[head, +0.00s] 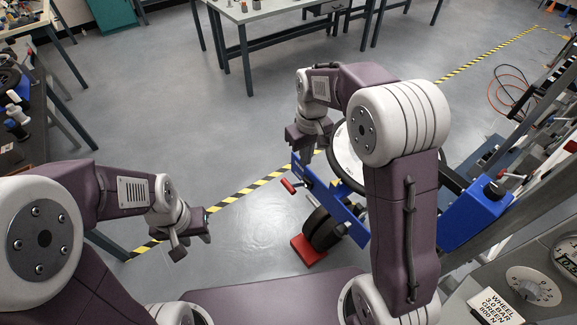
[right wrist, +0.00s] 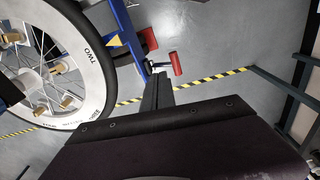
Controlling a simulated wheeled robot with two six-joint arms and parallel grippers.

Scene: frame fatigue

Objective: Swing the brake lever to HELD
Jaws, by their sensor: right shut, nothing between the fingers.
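A lever with a red grip (head: 288,186), which looks like the brake lever, sticks out from the left end of the blue frame (head: 330,197). In the right wrist view the red grip (right wrist: 175,64) lies just beyond my fingertips. My right gripper (head: 306,156) is shut and empty, above and slightly right of the grip in the head view. In the right wrist view its fingers (right wrist: 157,84) point toward the lever; contact cannot be told. My left gripper (head: 192,246) hangs empty and open at the left, away from the lever. No HELD mark is readable.
A white-sided wheel (right wrist: 50,60) with a black tyre stands close beside my right gripper. A black roller (head: 322,228) with a red block (head: 308,250) sits below the blue frame. A gauge panel (head: 530,290) is at lower right. Open floor (head: 200,120) lies left.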

